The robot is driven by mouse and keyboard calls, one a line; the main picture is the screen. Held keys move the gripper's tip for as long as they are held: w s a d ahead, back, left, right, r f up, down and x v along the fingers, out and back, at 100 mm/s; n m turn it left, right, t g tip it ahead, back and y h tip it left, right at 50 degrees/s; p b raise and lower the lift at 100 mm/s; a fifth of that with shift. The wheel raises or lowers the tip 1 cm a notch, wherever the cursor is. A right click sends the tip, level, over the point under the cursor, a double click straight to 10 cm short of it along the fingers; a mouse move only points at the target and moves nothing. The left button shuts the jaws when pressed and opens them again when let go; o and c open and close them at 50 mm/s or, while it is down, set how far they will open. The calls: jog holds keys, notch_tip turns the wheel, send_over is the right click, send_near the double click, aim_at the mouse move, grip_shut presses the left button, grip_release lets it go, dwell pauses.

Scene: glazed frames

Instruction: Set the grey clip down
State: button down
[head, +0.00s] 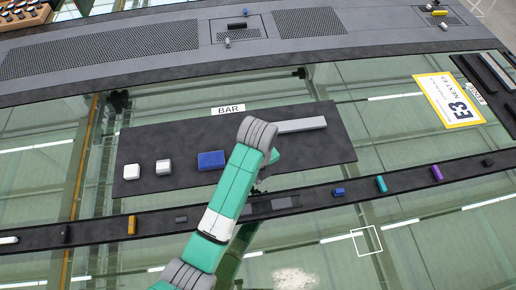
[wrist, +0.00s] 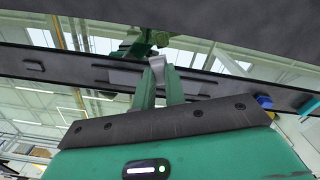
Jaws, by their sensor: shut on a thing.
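My gripper (wrist: 160,88) shows in the wrist view with its two green fingers shut on a small grey clip (wrist: 157,66). The clip sticks out past the fingertips, in front of a long dark strip (wrist: 215,85). I cannot tell whether the clip touches anything. In the head view, my green arm hides most of the gripper and I cannot make out the clip. The gripper end is near the front edge of the dark mat labelled BAR (head: 135,180), above or close to the dark strip (head: 310,198).
The mat bears a long grey bar (head: 302,125), a blue block (head: 211,160) and two whitish blocks (head: 163,167). The strip carries several small pieces, including orange (head: 131,225), blue (head: 338,192), teal (head: 381,184) and purple (head: 437,173). Glass lies around them. A yellow-edged E3 sign (head: 450,100) lies at right.

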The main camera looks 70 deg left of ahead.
jog(key=w+a, duration=0.4)
jog(key=a, duration=0.1)
jog(key=w+a+f+b, duration=0.1)
jog(key=w+a, duration=0.1)
jog(key=a, duration=0.1)
jog(key=shift+a, duration=0.25)
jog(key=shift+s+f, duration=0.1)
jog(key=shift+f, duration=1.65)
jog(key=shift+f, duration=0.1)
jog(key=c, duration=1.9)
grip_release()
jog(key=o, duration=0.4)
jog(key=shift+o, duration=0.2)
notch_tip(320, 180, up, 12)
jog(key=shift+p, duration=0.3)
